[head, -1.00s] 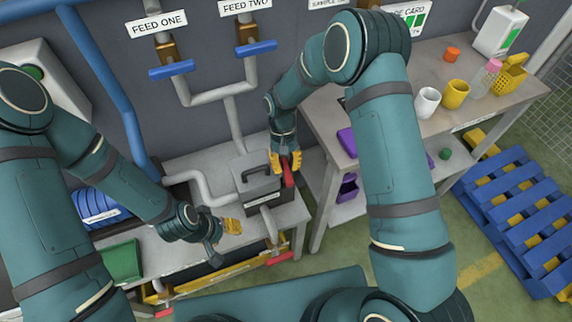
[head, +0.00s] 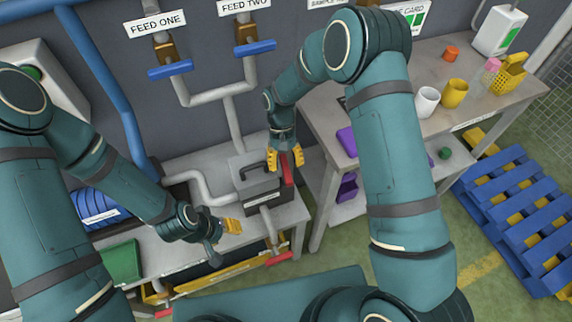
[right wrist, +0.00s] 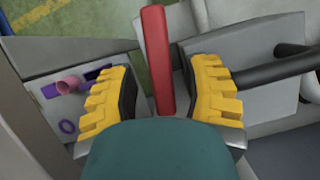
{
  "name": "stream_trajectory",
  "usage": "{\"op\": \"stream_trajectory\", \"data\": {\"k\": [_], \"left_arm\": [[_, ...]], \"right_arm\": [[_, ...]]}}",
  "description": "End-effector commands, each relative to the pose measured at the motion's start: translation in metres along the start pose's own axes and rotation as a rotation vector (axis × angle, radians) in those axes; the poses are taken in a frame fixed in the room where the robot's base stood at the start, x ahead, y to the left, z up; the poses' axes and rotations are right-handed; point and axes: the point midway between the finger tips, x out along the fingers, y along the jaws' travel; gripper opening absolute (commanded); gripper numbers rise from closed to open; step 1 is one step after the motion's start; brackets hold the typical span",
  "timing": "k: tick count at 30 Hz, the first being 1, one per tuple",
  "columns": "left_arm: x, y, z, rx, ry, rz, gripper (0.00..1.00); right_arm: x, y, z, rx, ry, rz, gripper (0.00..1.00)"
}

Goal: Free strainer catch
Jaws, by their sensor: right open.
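The strainer (head: 262,192) is a grey box with a black lid handle (head: 258,167), standing on the grey bench under the feed pipes. Its red catch (head: 287,174) is a narrow bar on the right side. It also shows upright in the right wrist view (right wrist: 157,62). My right gripper (head: 285,160) is open at the catch's upper end. In the right wrist view its yellow fingers (right wrist: 160,92) stand either side of the catch, with gaps visible. My left gripper (head: 231,227) is low, left of the strainer, above the bench front; its jaw opening is unclear.
Two blue valve handles, feed one (head: 170,70) and feed two (head: 255,46), are on the wall pipes above. A side table (head: 395,135) with cups stands right. A blue pallet (head: 520,215) lies on the floor. A red handle (head: 279,258) is below the bench front.

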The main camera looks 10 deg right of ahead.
Motion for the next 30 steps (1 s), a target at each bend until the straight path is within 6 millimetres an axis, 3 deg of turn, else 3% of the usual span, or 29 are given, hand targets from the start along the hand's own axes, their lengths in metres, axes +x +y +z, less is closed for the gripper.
{"op": "stream_trajectory", "data": {"k": [9,13,30], "left_arm": [[0.0,0.0,0.0,0.0,0.0,0.0,0.53],[0.0,0.0,0.0,0.0,0.0,0.0,0.53],[0.0,0.0,0.0,0.0,0.0,0.0,0.53]], "right_arm": [[-0.048,0.0,0.0,-0.002,0.003,-0.001,0.53],[-0.061,0.0,0.0,-0.001,0.001,0.0,0.53],[-0.069,0.001,0.001,0.0,-0.001,0.0,0.53]]}}
